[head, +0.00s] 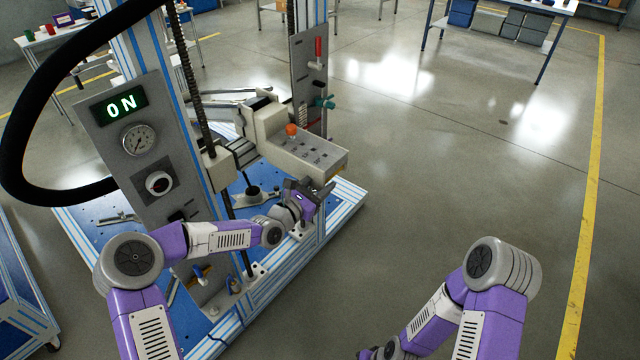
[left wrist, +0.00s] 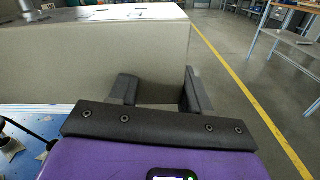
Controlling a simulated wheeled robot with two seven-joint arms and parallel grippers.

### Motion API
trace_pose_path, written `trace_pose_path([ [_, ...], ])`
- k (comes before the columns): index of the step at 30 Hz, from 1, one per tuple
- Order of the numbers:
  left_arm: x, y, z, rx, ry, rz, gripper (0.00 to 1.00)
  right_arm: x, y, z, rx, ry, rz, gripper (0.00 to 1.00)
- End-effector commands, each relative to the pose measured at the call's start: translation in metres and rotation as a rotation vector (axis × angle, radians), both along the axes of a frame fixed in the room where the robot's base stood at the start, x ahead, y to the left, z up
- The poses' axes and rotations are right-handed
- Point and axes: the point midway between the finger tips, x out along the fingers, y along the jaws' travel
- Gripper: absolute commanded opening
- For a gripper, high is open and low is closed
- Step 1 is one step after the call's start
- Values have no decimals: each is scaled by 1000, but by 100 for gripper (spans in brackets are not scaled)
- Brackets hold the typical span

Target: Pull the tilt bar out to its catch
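My left gripper (head: 308,187) is just below the front end of a beige control box (head: 305,155) with an orange knob on top. In the left wrist view, its two dark fingers (left wrist: 161,88) stand apart with nothing visibly held between them. The side of the beige box (left wrist: 90,65) fills the view just beyond the fingers. I cannot make out the tilt bar for sure; it may be hidden under the box or behind the gripper.
The machine has a panel with a lit ON display (head: 119,105), a gauge, a tall screw column and a blue base plate (head: 85,225). A thick black hose (head: 20,120) arcs at left. A rear panel (head: 308,85) carries a red handle. Open floor lies right.

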Motion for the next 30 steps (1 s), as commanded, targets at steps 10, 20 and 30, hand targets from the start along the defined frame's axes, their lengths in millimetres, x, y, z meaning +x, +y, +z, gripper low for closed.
trace_pose_path([
  [10, 0, 0, 0, 0, 0, 0, 0, 0, 0, 0, 0, 0, 0, 0],
  [20, -3, -3, -1, 1, 1, -1, 0, 0, 0, -1, 0, 0, 0, 0],
  [30, -44, -59, -2, -1, 4, -13, 0, 0, 0, -8, 0, 0, 0, 0],
])
